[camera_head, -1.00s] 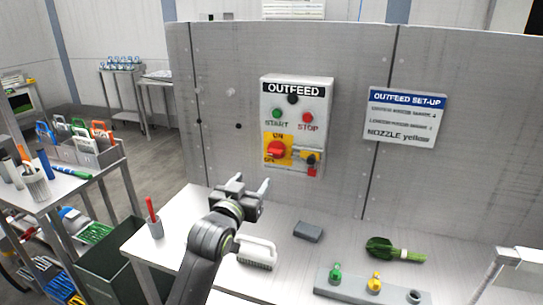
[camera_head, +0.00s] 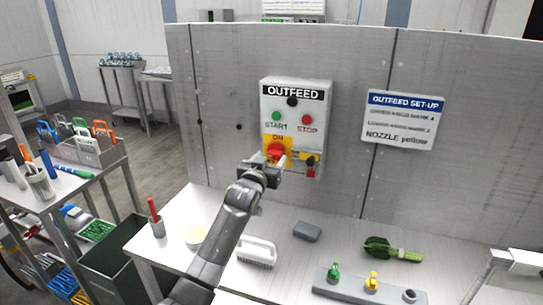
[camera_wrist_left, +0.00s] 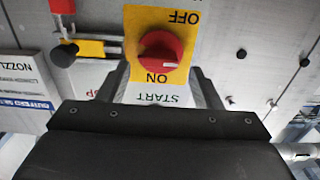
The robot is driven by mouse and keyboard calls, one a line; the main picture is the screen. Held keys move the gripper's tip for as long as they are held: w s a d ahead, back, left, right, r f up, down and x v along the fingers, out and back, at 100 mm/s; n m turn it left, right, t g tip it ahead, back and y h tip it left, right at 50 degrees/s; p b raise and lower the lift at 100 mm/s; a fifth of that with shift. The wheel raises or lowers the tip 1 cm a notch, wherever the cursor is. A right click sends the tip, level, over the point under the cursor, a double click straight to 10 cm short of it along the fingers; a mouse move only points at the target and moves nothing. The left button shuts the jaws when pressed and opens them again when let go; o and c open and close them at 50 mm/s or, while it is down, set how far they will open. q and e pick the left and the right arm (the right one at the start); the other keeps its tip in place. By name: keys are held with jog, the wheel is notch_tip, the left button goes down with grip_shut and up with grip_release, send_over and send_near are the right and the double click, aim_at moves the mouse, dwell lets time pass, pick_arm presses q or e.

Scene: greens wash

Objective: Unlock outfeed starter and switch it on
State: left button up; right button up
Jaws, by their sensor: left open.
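The outfeed starter box (camera_head: 296,98) is mounted on the grey panel, with a green START button (camera_head: 276,116) and a red STOP button (camera_head: 307,119). Its red rotary knob (camera_head: 276,149) sits on a yellow ON/OFF plate; it also shows in the left wrist view (camera_wrist_left: 160,50). Beside the plate is a black round part on a yellow band (camera_wrist_left: 65,54), with a small red piece (camera_wrist_left: 62,6) below it on the box, possibly the lock. My left gripper (camera_head: 272,164) is open in front of the knob, its fingers either side of the ON edge. Contact is unclear. My right gripper is out of view.
An outfeed set-up sign (camera_head: 405,119) hangs to the right. On the bench below are a white brush (camera_head: 257,252), a grey block (camera_head: 307,231), greens (camera_head: 392,249) and a rack of coloured nozzles (camera_head: 350,288). A cup with a red stick (camera_head: 155,222) stands left.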

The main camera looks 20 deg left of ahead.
pick_arm(q)
jog(key=shift+w, duration=0.95)
jog(key=c, duration=1)
